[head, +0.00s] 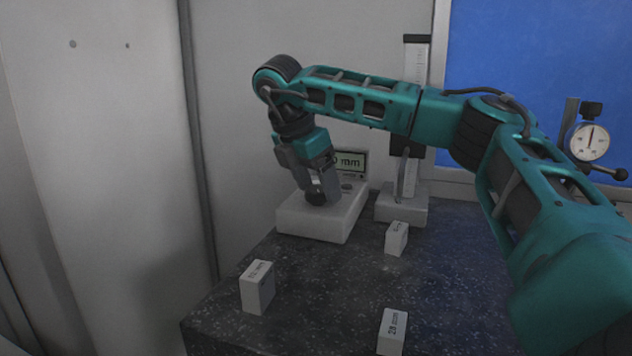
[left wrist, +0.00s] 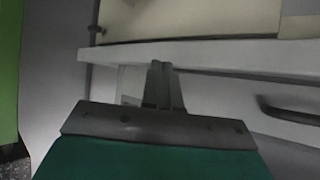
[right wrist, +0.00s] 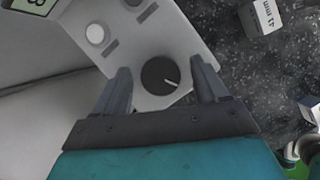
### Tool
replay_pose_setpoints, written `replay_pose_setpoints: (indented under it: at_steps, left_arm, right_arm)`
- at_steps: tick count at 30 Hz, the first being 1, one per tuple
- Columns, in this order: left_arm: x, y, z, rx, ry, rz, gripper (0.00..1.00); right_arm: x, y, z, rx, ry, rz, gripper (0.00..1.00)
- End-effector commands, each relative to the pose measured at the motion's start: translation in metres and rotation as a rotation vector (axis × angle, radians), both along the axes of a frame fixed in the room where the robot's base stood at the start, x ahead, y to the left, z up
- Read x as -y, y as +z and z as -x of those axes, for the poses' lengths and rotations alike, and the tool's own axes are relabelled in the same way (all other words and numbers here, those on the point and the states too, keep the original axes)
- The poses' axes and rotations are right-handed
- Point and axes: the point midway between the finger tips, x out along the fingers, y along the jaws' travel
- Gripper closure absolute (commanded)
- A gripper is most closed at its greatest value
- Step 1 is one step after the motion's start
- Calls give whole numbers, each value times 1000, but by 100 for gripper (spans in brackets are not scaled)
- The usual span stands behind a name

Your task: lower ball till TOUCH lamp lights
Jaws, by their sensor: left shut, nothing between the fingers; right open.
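A white control box (head: 318,222) stands on the dark speckled table. In the right wrist view its black round knob (right wrist: 160,75) with a white pointer line lies between my right gripper's (right wrist: 163,78) open fingers. In the head view that gripper (head: 322,196) points down at the knob, mostly hiding it. Contact cannot be told. A pale round disc (right wrist: 95,34) on the box may be the TOUCH lamp; its unlit or lit state is unclear. A display (head: 350,162) reads in mm, partly hidden. The ball cannot be made out. My left gripper (left wrist: 161,66) is shut and empty.
A height stand with a scale (head: 416,65) and white base (head: 402,208) stands behind my right arm. A dial gauge (head: 590,141) is at right. Labelled white blocks (head: 258,287), (head: 396,238), (head: 392,332) stand on the table (head: 325,320). A pale ledge (left wrist: 225,55) lies beyond my left gripper.

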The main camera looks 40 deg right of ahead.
Motion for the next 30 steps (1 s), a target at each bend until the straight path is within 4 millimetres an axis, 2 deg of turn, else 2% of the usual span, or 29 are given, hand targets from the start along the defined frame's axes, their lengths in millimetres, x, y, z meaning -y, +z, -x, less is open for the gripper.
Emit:
replay_pose_setpoints:
  at_steps: [5,22,30]
  left_arm:
    - [0,0,-1,2,-1,0,100]
    - [0,2,-4,9,-1,0,100]
    - [0,0,-4,8,-1,0,100]
  right_arm:
    - [0,0,0,-1,0,0,28]
    - [0,0,0,-1,0,0,83]
    - [0,-1,0,0,27,0,84]
